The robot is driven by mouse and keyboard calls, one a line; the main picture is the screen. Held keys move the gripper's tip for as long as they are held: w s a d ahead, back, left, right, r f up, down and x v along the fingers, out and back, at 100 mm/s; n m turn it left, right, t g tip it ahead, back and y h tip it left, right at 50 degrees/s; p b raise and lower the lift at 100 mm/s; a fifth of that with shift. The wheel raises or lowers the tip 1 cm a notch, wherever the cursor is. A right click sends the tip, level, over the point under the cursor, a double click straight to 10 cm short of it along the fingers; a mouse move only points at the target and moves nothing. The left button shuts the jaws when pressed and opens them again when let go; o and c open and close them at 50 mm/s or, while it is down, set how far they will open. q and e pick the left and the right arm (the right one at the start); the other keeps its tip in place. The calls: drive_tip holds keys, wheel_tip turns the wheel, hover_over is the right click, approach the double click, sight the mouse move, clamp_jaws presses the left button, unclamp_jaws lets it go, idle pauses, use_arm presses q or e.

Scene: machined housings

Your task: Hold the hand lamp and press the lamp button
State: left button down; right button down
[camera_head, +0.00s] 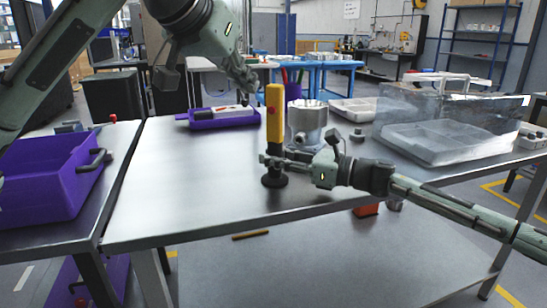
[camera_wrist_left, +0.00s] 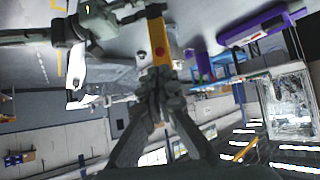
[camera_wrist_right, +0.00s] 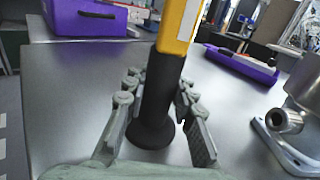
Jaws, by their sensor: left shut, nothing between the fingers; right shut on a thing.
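The hand lamp (camera_head: 273,112) is upright, with a yellow upper body, a black lower grip and a round black base. Its red button (camera_head: 271,110) is on the yellow part and also shows in the left wrist view (camera_wrist_left: 160,52). My right gripper (camera_head: 270,160) is shut on the lamp's black grip (camera_wrist_right: 158,95), one finger on each side. The base is at the tabletop; I cannot tell whether it touches. My left gripper (camera_head: 246,100) is shut and empty, beside the lamp's yellow part at about button height. In the left wrist view its fingertips (camera_wrist_left: 160,80) point toward the yellow body.
A grey metal housing (camera_head: 306,122) stands just right of the lamp. A purple tray (camera_head: 220,118) lies behind, and a clear bin (camera_head: 440,135) is at the right. A purple crate (camera_head: 45,180) is at the left. The table's front left (camera_head: 180,190) is clear.

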idle(0.3)
use_arm(q)
drive_tip(key=s+d+f+m+h, duration=0.1)
drive_tip(key=d+f+h, duration=0.1)
drive_tip(key=d+h, duration=0.5)
drive_tip(key=s+d+f+m+h, duration=0.1)
drive_tip(key=d+f+h, duration=0.1)
drive_tip(key=d+h, duration=0.45)
drive_tip(key=s+a+f+n+t+y, duration=0.1)
drive_tip(key=a+f+n+t+y, duration=0.3)
drive_tip(key=a+n+t+y, duration=1.1)
drive_tip(key=n+t+h, duration=0.2)
drive_tip(key=h, duration=0.1)
approach(269, 93)
drive_tip(key=shift+x, duration=1.9)
drive_tip(key=shift+w+r, duration=0.1)
